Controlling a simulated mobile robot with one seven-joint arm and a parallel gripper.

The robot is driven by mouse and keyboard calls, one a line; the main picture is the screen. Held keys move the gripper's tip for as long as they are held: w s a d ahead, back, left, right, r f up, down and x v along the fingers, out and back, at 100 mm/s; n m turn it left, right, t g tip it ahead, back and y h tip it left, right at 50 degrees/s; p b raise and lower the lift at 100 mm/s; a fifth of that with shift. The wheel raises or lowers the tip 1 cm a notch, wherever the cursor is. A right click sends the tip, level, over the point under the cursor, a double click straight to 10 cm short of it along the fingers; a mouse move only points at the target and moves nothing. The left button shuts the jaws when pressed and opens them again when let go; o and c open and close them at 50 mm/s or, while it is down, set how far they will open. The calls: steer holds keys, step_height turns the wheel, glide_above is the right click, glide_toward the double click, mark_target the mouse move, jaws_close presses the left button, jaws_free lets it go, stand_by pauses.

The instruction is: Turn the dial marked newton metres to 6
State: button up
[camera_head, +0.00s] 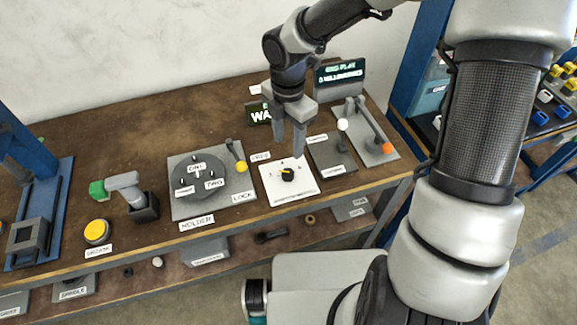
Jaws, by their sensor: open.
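The dial (288,174) is a black round knob with a yellow pointer mark, set on a white plate (273,190) on the brown workbench. The yellow mark shows on the knob's left side. Small print runs along the plate's front edge, too small to read. My gripper (285,152) points down above the back of the plate, its two fingers apart with nothing between them. The fingertips are close behind the knob in the picture; whether they touch the plate I cannot tell.
A grey holder plate with a round disc (200,175) and a yellow-tipped lever (241,166) stands left. A dark box with a white-knobbed lever (342,126) and an orange-tipped lever (387,148) stand right. Lit displays (340,72) are behind. A yellow button (97,231) is far left.

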mark_target(288, 172)
step_height(288, 172, down, 12)
steer(key=shift+r+b, duration=0.2)
steer(key=shift+b, duration=0.7)
steer(key=shift+c, duration=0.4)
steer(key=c, duration=1)
